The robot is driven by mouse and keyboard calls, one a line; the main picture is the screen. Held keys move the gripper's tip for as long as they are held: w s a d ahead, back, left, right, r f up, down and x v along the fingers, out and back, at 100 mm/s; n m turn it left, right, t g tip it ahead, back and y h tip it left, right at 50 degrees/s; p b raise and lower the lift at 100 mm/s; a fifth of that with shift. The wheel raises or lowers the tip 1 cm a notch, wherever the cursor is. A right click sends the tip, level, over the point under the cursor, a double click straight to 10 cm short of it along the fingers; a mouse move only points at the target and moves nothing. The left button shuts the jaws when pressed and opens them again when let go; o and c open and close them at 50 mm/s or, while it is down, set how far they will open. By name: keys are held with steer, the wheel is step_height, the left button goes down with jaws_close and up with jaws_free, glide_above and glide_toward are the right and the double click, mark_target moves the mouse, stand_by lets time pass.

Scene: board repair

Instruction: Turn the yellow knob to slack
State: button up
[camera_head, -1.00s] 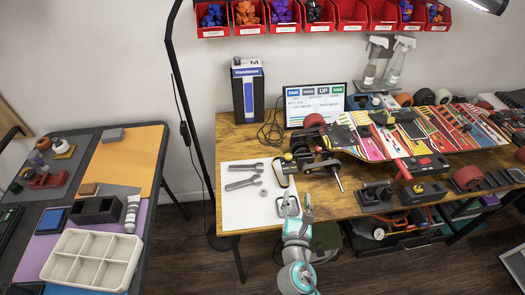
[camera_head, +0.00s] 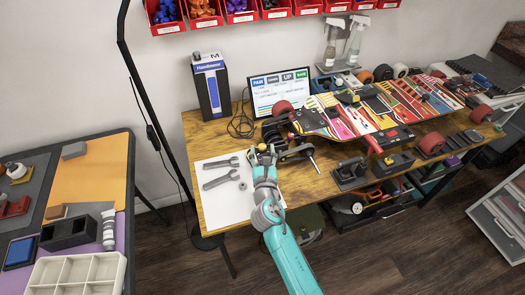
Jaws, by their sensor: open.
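A small yellow patch, probably the yellow knob (camera_head: 262,147), shows at the tips of my gripper (camera_head: 262,154), at the front left of the workbench. My gripper is open, and its fingers are at or around this patch. I cannot tell whether they touch it, and the fingers hide much of it. Dark clamp or truck parts with a metal rod (camera_head: 313,162) lie just right of my gripper. A skateboard deck (camera_head: 345,122) with bright graphics lies behind them. The knob's turn position is too small to read.
Wrenches (camera_head: 220,176) lie on a white sheet (camera_head: 212,210) left of my gripper. Behind stand a blue-black box (camera_head: 210,88) and a lit screen (camera_head: 280,95). A floor lamp pole (camera_head: 150,120) rises left of the bench. Black tools (camera_head: 352,172) sit along the front edge.

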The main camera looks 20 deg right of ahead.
steer(key=shift+w+d, duration=0.1)
steer(key=shift+w, duration=0.1)
jaws_close()
